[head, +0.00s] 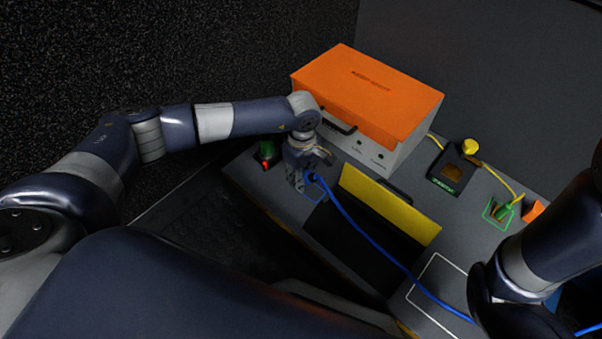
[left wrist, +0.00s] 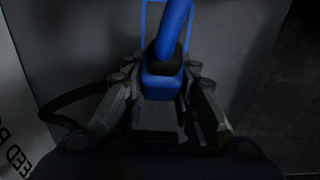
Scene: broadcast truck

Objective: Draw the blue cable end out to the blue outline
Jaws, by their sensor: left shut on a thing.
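My left gripper (head: 301,183) is shut on the blue cable end (left wrist: 162,80), low over the grey bench top. The blue cable (head: 377,246) runs from it to the lower right, past the front of the yellow panel, towards my right arm. The blue outline (head: 313,197) lies on the bench at the gripper. In the left wrist view, part of the blue outline (left wrist: 153,15) shows just beyond the blue plug. I cannot tell whether the plug touches the bench. My right arm enters at the right; its gripper is not visible.
An orange-topped box (head: 370,95) with a handle stands behind the gripper. A yellow panel (head: 390,204) stands right of it by a dark opening. A green outline (head: 497,211) with a green cable end, a small dark block (head: 453,172) and a white outline (head: 437,258) lie further right.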

